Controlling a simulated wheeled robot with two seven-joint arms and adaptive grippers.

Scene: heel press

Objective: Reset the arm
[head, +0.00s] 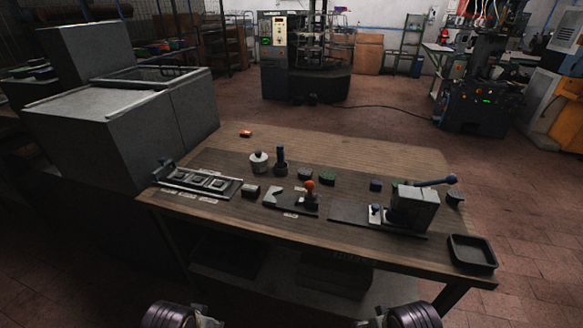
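Both of my arms show only as dark ribbed parts at the bottom edge of the head view, one left of the middle and one right. No gripper fingers show. The heel press (412,208) is a grey block on a dark base plate at the right of the wooden workbench (350,160). Its lever arm (432,182) reaches out to the right, nearly level, and ends in a dark round knob (451,179). My arms are apart from the press, in front of the bench.
A red-knobbed lever (309,187) stands mid-bench. Left are a slotted fixture (200,182), a white pot (259,162) and a dark upright tool (281,161). A black tray (472,252) sits at the right corner. A large grey bin (110,120) stands left. The bench's back right is clear.

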